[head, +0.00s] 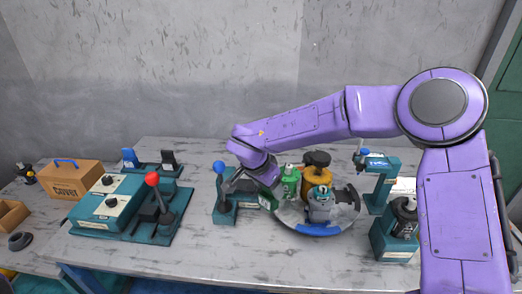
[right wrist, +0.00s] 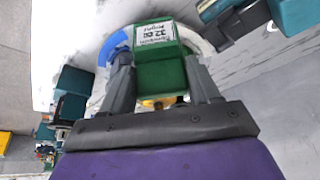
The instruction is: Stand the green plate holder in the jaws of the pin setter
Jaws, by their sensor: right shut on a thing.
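The green plate holder (right wrist: 160,62) is a green block with a white label reading 32 cc. In the right wrist view it sits between the two grey fingers of my right gripper (right wrist: 163,85), which is shut on it. In the head view my right gripper (head: 272,193) is low over the left edge of the round turntable, and a dark green part shows at its tip. I cannot tell for certain which teal fixture is the pin setter; one with a blue-ball lever (head: 226,205) stands just left of the gripper. My left gripper is not in view.
The round turntable (head: 330,228) carries a green part (head: 291,179), an orange-brown part (head: 316,178) and a grey-teal part (head: 320,208). A teal machine with a red-ball lever (head: 118,208) stands left. Teal fixtures (head: 385,240) stand right. Bare tabletop (head: 215,262) lies in front.

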